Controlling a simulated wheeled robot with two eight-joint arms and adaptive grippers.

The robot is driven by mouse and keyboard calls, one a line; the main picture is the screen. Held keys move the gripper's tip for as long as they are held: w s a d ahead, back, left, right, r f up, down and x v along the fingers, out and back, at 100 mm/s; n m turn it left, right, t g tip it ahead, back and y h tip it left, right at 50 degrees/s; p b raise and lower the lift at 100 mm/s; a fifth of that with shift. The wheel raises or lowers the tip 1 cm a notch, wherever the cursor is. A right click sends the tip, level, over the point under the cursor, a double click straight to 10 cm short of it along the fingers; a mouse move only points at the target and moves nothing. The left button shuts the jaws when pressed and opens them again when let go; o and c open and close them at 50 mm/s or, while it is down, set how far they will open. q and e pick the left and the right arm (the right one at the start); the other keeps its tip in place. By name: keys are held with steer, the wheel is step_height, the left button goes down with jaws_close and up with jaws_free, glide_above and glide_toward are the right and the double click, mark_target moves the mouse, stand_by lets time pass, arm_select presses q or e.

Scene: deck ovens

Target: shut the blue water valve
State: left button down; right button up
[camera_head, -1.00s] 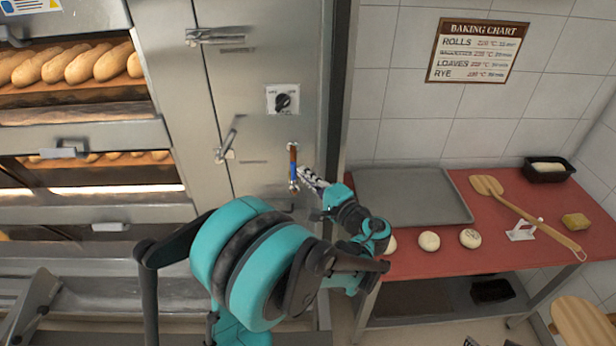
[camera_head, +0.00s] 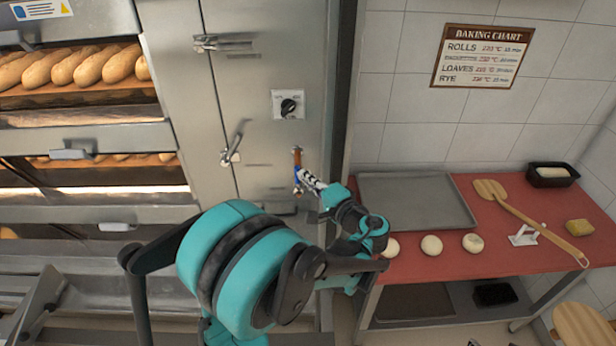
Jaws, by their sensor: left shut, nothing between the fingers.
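The blue water valve (camera_head: 297,171) sits on the steel oven's right-hand panel, below a black knob. A short copper-coloured pipe (camera_head: 297,155) shows just above the blue handle, and metal fittings show below it. My left gripper (camera_head: 306,178) is shut and empty, its fingers at the right side of the blue handle. The fingers cover part of the handle, so I cannot tell whether they touch it or exactly how it is turned. My right gripper is not clearly seen.
A black knob (camera_head: 288,107) and a lever latch (camera_head: 232,146) are on the panel near the valve. To the right, a red-topped table (camera_head: 430,268) holds a grey tray (camera_head: 415,200), dough balls and a wooden peel (camera_head: 516,209). Oven decks with loaves are at left.

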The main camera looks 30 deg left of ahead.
arm_select(q)
steer(key=s+a+f+n+t+h+p, duration=0.2)
steer(key=s+a+f+n+h+p, duration=0.2)
steer(key=a+n+h, duration=0.4)
steer(key=shift+s+a+f+n+h, duration=0.2)
steer(key=shift+s+f+n+h, duration=0.3)
steer(key=shift+n, duration=0.2)
stand_by(0.4)
steer(key=shift+s, duration=0.1)
stand_by(0.7)
